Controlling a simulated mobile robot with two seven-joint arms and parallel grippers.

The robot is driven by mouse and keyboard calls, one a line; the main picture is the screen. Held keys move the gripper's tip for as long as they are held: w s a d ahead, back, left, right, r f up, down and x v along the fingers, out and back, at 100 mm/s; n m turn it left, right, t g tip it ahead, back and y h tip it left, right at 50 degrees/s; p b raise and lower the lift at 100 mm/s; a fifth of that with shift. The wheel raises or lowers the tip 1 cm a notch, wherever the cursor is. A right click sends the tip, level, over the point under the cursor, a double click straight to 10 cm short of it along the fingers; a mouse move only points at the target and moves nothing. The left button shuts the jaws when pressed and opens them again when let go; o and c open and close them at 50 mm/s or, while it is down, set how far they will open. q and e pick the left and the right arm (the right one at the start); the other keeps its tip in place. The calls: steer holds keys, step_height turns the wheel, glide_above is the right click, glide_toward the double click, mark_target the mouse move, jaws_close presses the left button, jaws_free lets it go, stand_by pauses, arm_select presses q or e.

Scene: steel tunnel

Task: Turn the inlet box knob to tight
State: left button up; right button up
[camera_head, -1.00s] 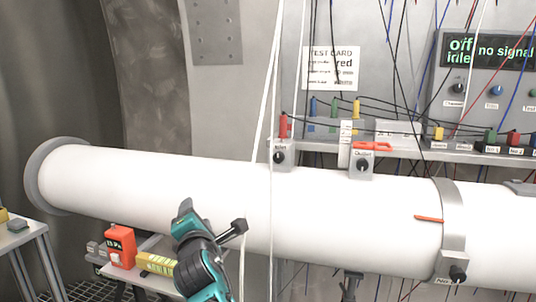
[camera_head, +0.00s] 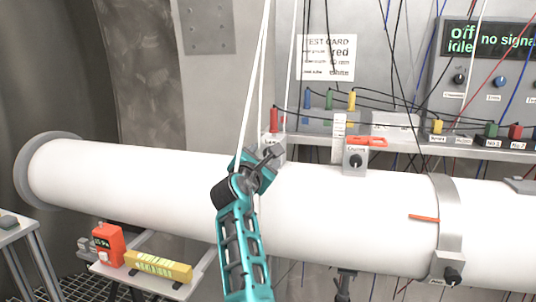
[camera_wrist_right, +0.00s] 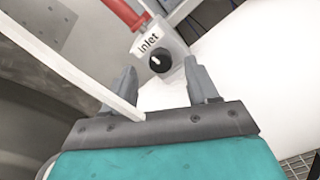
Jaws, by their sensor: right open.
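The inlet box (camera_wrist_right: 163,53) is a small grey box labelled "Inlet" with a black knob (camera_wrist_right: 160,63) that carries a white mark. It sits on top of the white pipe (camera_head: 150,185). In the head view the inlet box (camera_head: 272,146) is mostly hidden behind my right gripper (camera_head: 271,157). In the right wrist view my right gripper (camera_wrist_right: 164,85) is open, with a finger on each side below the knob. The knob shows just beyond the fingertips, between them, and nothing is held. My left gripper is not in view.
The outlet box (camera_head: 356,158), with a red handle (camera_head: 366,141), stands to the right on the pipe. White cords (camera_head: 256,80) hang beside my right gripper. A low shelf (camera_head: 140,279) holds an orange gauge (camera_head: 107,245) and a yellow level (camera_head: 158,266). A display panel (camera_head: 490,42) is upper right.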

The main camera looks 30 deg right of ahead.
mark_target(267, 154)
steer(key=shift+x, duration=1.75)
steer(key=shift+c, duration=0.3)
steer(key=c, duration=1)
